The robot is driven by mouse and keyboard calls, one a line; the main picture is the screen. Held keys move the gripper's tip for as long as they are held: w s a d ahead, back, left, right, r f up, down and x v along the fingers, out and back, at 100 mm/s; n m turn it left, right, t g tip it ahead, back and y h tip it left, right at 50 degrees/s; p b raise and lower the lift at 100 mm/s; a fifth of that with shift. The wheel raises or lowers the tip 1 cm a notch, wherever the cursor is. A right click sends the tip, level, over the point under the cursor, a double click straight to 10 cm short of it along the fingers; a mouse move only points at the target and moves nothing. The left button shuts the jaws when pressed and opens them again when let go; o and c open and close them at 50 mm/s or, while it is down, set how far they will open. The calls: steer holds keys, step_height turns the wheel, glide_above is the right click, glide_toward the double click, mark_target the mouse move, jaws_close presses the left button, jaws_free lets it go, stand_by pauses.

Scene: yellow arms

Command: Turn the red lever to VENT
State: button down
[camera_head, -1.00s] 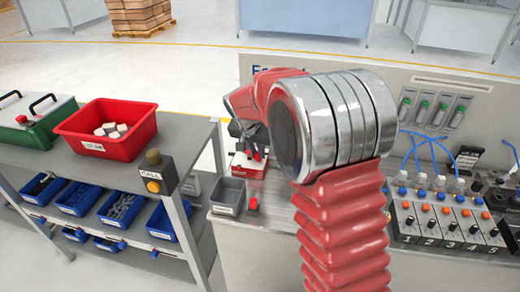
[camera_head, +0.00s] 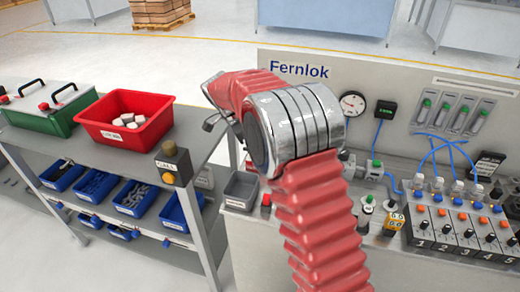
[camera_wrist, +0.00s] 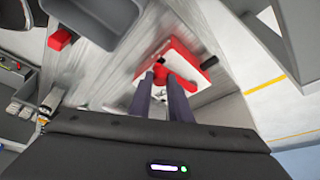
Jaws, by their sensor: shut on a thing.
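In the wrist view a red and white box (camera_wrist: 199,60) sits on the metal bench, with a red lever (camera_wrist: 161,72) at its near side. My gripper (camera_wrist: 161,80) reaches to this lever. Its two dark fingers are shut on the lever, one on each side. The fingertips partly cover the lever, and I cannot read any VENT marking or tell which way it points. In the head view my red arm hides the box and lever.
A grey bin (camera_head: 242,188) and a small red block (camera_wrist: 60,39) are beside the box. On the left stands a shelf with a red bin (camera_head: 124,135) and a call button post (camera_head: 174,162). Gauges and a numbered valve panel (camera_head: 462,238) fill the bench's right side.

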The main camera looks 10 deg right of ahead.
steer(key=shift+w+a+m+g, duration=0.2)
steer(key=shift+a+m+g, duration=0.1)
steer(key=shift+a+m, duration=0.4)
steer(key=c, duration=1.9)
jaws_free()
steer(key=shift+d, duration=0.1)
steer(key=v, duration=1.3)
steer(key=shift+r, duration=0.3)
